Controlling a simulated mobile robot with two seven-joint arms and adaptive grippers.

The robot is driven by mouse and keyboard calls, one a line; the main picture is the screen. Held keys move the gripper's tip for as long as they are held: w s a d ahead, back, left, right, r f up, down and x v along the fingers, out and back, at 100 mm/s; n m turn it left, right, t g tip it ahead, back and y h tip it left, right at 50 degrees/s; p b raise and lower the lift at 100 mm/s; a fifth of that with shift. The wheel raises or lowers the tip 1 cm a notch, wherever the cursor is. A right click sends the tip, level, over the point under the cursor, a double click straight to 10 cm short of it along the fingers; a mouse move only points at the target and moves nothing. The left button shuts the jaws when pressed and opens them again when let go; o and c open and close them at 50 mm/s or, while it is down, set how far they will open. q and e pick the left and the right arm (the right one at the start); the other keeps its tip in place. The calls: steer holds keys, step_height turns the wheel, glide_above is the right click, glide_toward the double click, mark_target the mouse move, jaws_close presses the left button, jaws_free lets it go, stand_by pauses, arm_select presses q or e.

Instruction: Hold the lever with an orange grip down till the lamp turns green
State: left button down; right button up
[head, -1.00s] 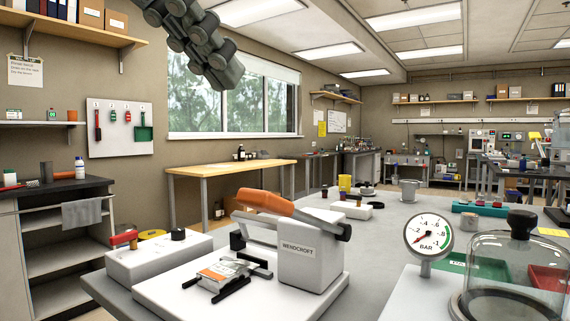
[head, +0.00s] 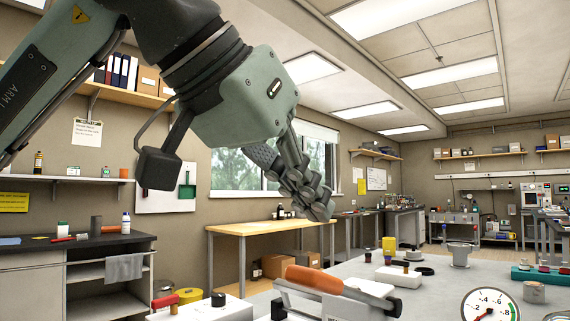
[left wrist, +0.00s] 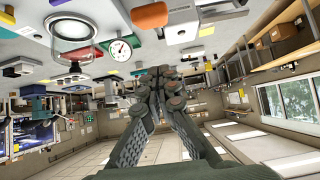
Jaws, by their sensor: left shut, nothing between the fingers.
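The lever's orange grip (head: 314,279) lies at the bottom of the head view, on a pale lever arm (head: 360,291) sloping down to the right. The base of its machine is cut off by the frame edge. The orange grip also shows at the top of the left wrist view (left wrist: 149,16). My left gripper (head: 320,208) is above the grip in the head view, apart from it, shut and empty. Its closed fingers also fill the middle of the left wrist view (left wrist: 165,88). I cannot make out a lamp in either view. My right gripper is not in view.
A round pressure gauge (head: 490,306) stands at the bottom right. A glass bell jar (left wrist: 72,32) shows near the gauge in the left wrist view. Small white boxes and a grey pot (head: 460,254) stand farther back on the bench. The air around my left gripper looks clear.

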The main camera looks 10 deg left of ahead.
mark_target(309, 268)
arm_select(q)
steer(key=shift+x, duration=0.9)
steer(key=shift+s+a+f, duration=0.2)
steer(key=shift+s+f, duration=0.1)
steer(key=shift+f, duration=0.3)
steer(key=shift+s+a+f, duration=0.2)
steer(key=shift+s+f, duration=0.05)
steer(key=shift+f, duration=0.35)
steer(key=shift+s+a+f, duration=0.15)
steer(key=shift+s+f, duration=0.05)
steer(key=shift+f, duration=0.35)
steer(key=shift+f, duration=0.15)
